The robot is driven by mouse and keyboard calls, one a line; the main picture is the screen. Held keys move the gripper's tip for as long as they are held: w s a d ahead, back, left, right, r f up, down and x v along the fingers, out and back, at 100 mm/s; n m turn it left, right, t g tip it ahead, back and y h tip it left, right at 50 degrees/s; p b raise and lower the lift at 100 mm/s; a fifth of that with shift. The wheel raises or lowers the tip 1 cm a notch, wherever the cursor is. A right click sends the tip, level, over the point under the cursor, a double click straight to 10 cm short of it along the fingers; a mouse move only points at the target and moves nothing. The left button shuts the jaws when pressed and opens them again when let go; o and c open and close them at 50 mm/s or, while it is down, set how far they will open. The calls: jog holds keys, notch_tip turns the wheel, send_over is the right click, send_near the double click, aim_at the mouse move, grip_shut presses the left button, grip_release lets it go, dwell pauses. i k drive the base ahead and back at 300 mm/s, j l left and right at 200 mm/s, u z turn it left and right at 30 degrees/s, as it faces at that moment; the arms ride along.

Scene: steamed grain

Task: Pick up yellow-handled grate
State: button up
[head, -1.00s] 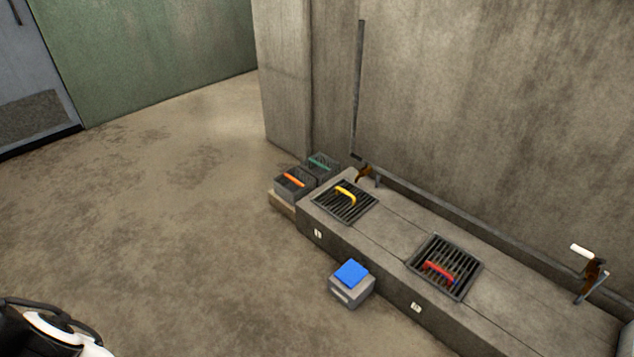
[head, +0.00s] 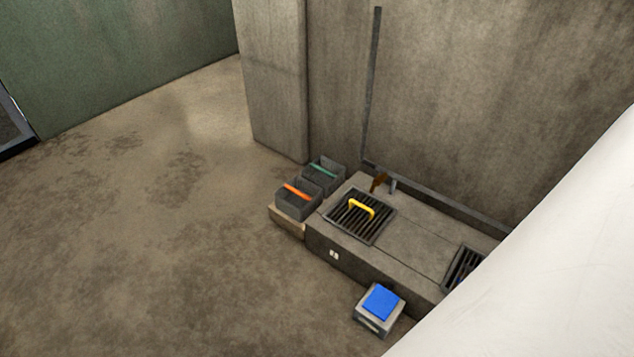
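The yellow-handled grate (head: 341,226) is a dark square of bars set in the top of the low concrete bench, at its left end. Its yellow arched handle (head: 362,207) stands up from the bars. My gripper is not in view. A large white surface, which looks like part of my arm, fills the lower right and hides the right part of the bench. Nothing is touching the grate.
A second grate (head: 462,266) is partly hidden at the right. A box with a blue top (head: 382,302) stands on the floor before the bench (head: 345,258). Bins with orange (head: 297,191) and green (head: 322,171) handles stand left of it. The left floor is clear.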

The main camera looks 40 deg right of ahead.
aim_at(351, 202)
jog(key=i+j+u, duration=0.15)
jog(key=i, duration=1.05)
jog(key=i+z, duration=0.35)
jog(key=i+l+z, duration=0.1)
jog(key=z, duration=0.25)
jog(key=i+j+z, duration=0.1)
jog(key=i+z, duration=0.45)
jog(key=z, duration=0.2)
jog(key=i+z, duration=0.2)
jog(key=z, duration=0.2)
jog(key=i+z, duration=0.2)
jog(key=z, duration=0.2)
jog(key=i+j+z, duration=0.2)
jog(key=i+z, duration=0.2)
jog(key=k, duration=0.05)
